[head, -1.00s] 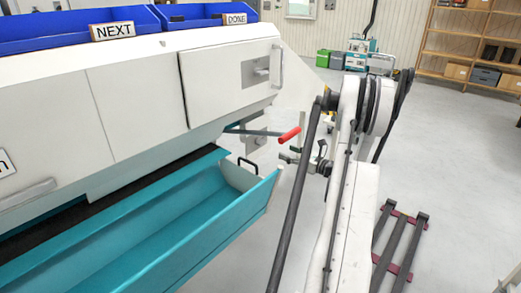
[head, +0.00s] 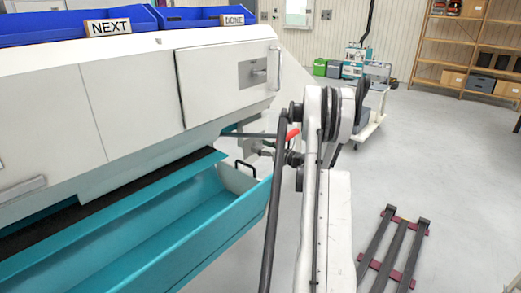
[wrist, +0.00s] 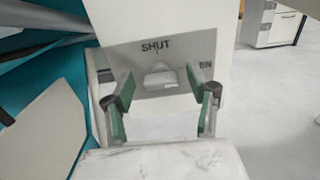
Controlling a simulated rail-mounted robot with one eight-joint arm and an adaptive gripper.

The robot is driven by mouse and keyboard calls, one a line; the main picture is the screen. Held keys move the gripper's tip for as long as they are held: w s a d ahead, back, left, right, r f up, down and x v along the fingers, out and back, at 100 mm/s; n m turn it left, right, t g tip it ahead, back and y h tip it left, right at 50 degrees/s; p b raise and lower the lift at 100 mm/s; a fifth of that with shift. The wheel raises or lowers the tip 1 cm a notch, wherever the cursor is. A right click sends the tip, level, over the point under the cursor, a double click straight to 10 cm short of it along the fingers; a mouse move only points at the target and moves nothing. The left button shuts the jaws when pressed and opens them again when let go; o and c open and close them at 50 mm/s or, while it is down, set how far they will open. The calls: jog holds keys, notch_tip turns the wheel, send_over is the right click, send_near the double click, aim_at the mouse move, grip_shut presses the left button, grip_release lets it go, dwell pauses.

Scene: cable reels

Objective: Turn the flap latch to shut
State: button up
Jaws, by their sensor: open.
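In the wrist view a grey plate (wrist: 190,50) on a white panel is lettered SHUT at the top. The letters EN show at its right, the rest of that word hidden behind a finger. The flap latch (wrist: 159,76), a pale knob, stands out below SHUT; its exact angle is hard to tell. My gripper (wrist: 159,88) is open, its two green-padded fingers on either side of the knob in the picture. Clear gaps show between knob and pads, with no contact visible. In the head view my arm largely hides the gripper.
A teal trough (head: 180,230) runs along the machine at left. A red handle (head: 293,134) shows just behind my arm. Blue bins (head: 70,27) sit on top. A rack of dark bars (head: 395,250) lies on the floor at right, with open floor around it.

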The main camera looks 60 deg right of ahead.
jog(key=shift+w, duration=0.3)
jog(key=c, duration=1.2)
jog(key=shift+o, duration=0.2)
